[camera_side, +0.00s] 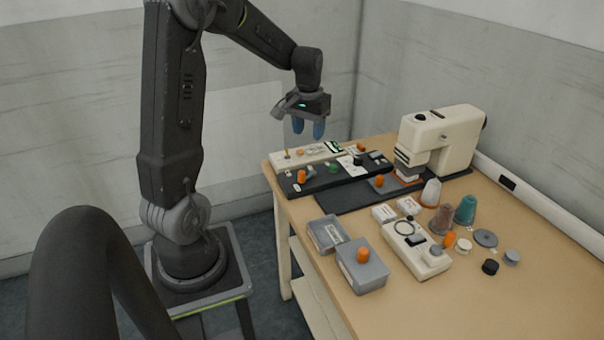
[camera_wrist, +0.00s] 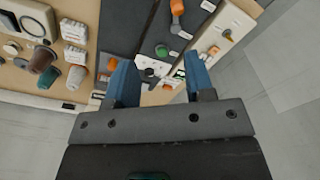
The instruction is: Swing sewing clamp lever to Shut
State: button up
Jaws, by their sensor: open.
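My gripper (camera_side: 308,129) is open and empty, in the air above the far left end of the table. Its two blue fingers also show in the wrist view (camera_wrist: 160,77), apart with nothing between them. A sewing machine (camera_side: 452,140), cream coloured, stands at the back right. An orange-handled lever (camera_side: 379,181) sits on a grey plate beside its foot; I cannot tell for sure that it is the clamp lever, and its label is unreadable. Another orange handle (camera_side: 301,177) stands on the black panel (camera_side: 327,182) below my gripper; one also shows in the wrist view (camera_wrist: 177,7).
A cream panel (camera_side: 290,160) lies along the table's far edge. Grey boxes (camera_side: 361,278), a cream device (camera_side: 415,252), thread cones (camera_side: 465,210) and small spools crowd the middle. The wooden table (camera_side: 420,310) is clear at the front right. Walls stand behind.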

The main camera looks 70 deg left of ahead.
aim_at(302, 172)
jog(key=shift+n, duration=0.4)
jog(key=a+f, duration=0.1)
jog(key=f, duration=0.4)
jog(key=a+f, duration=0.1)
jog(key=f, duration=0.5)
jog(key=a+f, duration=0.1)
jog(key=f, duration=0.4)
jog(key=shift+s+a+f, duration=0.15)
jog(key=shift+s+a, duration=0.05)
grip_shut()
